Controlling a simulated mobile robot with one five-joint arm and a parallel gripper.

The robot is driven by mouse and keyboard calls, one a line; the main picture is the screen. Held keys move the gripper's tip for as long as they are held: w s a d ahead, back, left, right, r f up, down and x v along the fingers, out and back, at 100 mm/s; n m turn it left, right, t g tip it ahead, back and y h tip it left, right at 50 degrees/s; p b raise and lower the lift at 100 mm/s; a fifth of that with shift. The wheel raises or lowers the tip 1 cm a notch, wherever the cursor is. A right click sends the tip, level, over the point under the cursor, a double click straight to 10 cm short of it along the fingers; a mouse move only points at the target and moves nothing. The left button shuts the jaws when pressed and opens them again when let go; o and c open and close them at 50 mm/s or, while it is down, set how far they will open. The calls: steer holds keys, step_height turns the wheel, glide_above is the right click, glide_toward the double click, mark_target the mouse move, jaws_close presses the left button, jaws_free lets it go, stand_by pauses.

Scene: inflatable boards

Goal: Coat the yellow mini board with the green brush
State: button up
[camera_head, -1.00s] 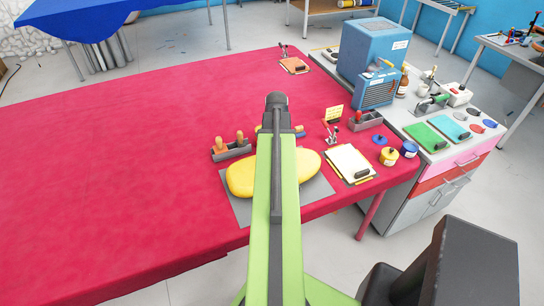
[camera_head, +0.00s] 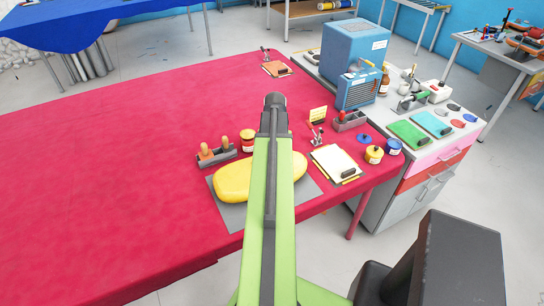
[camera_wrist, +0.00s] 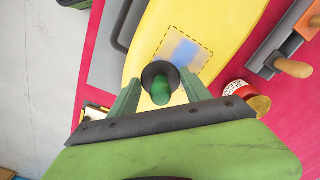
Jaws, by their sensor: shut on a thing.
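The yellow mini board (camera_head: 232,184) lies on a grey mat (camera_head: 232,217) near the table's front edge; my arm hides its middle in the head view. In the wrist view the yellow board (camera_wrist: 215,22) carries a dashed rectangle with a pale bluish patch (camera_wrist: 184,52) inside. My gripper (camera_wrist: 160,92) is shut on the green brush (camera_wrist: 160,90), seen end-on with a dark round collar. The brush is over the board beside the lower part of the rectangle. Its tip is hidden, so I cannot tell whether it touches. In the head view my arm hides the gripper.
A red-labelled jar (camera_head: 248,141) and a tool rack with wooden handles (camera_head: 217,155) stand behind the board. To the right are a clipboard (camera_head: 335,162), a yellow jar (camera_head: 374,154) and a blue jar (camera_head: 394,147). The left side of the red table (camera_head: 100,170) is clear.

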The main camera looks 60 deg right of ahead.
steer(key=shift+s+d, duration=0.65)
steer(key=shift+d, duration=0.1)
steer(key=shift+w+d, duration=0.5)
steer(key=shift+w, duration=0.15)
steer(key=shift+w+a, duration=0.4)
steer(key=shift+a, duration=0.2)
steer(key=shift+w+a, duration=0.35)
steer(key=shift+a, duration=0.2)
steer(key=shift+w+a, duration=1.15)
steer(key=shift+a, duration=0.2)
steer(key=shift+w+a, duration=1.15)
steer(key=shift+a, duration=0.2)
steer(key=shift+w+d, duration=0.55)
steer(key=shift+w, duration=0.05)
steer(key=shift+s+d, duration=1.6)
steer(key=shift+d, duration=0.25)
steer(key=shift+s+d, duration=1.6)
steer(key=shift+d, duration=0.2)
steer(key=shift+w+d, duration=0.5)
steer(key=shift+w, duration=0.1)
steer(key=shift+w+a, duration=1)
steer(key=shift+a, duration=0.25)
steer(key=shift+w+a, duration=1.05)
steer(key=shift+a, duration=0.25)
steer(key=shift+w+a, duration=1)
steer(key=shift+a, duration=0.25)
